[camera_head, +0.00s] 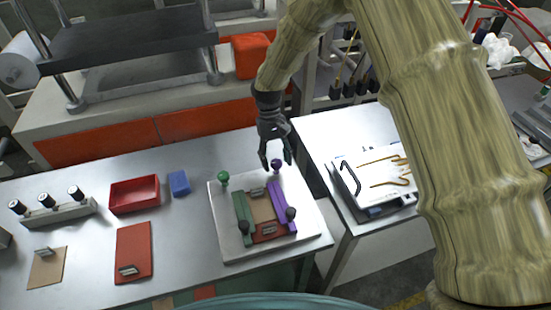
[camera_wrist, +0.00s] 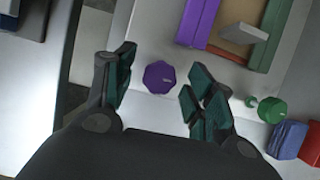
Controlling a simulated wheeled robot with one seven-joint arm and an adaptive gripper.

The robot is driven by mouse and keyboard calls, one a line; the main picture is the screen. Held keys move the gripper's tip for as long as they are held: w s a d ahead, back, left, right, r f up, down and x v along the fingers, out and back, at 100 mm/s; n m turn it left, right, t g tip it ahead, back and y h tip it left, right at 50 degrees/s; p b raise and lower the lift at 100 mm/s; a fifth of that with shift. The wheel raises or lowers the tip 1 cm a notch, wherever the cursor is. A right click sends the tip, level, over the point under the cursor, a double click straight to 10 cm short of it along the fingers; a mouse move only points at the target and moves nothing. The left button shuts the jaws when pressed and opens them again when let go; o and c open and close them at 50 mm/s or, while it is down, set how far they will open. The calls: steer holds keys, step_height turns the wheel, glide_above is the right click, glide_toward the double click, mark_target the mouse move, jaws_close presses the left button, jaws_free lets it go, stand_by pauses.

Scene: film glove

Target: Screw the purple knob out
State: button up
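The purple knob (camera_head: 276,165) stands at the back right of the white board (camera_head: 230,247), just behind the purple bar (camera_head: 283,205). In the wrist view the purple knob (camera_wrist: 160,77) shows from above as a faceted purple head. My gripper (camera_head: 277,164) points down over it. In the wrist view my gripper (camera_wrist: 158,88) is open, with its fingers on the left and right of the knob and a visible gap on each side. I cannot tell how far above the knob the fingertips are.
A green knob (camera_head: 223,178) stands at the board's back left, beside a green bar (camera_head: 243,222). Two dark knobs stand toward the front. A blue block (camera_head: 179,183), a red tray (camera_head: 134,196) and a red plate (camera_head: 134,253) lie left. A second table stands right, past a gap.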

steer(key=v, duration=1.2)
stand_by(0.3)
steer(key=shift+a, duration=0.1)
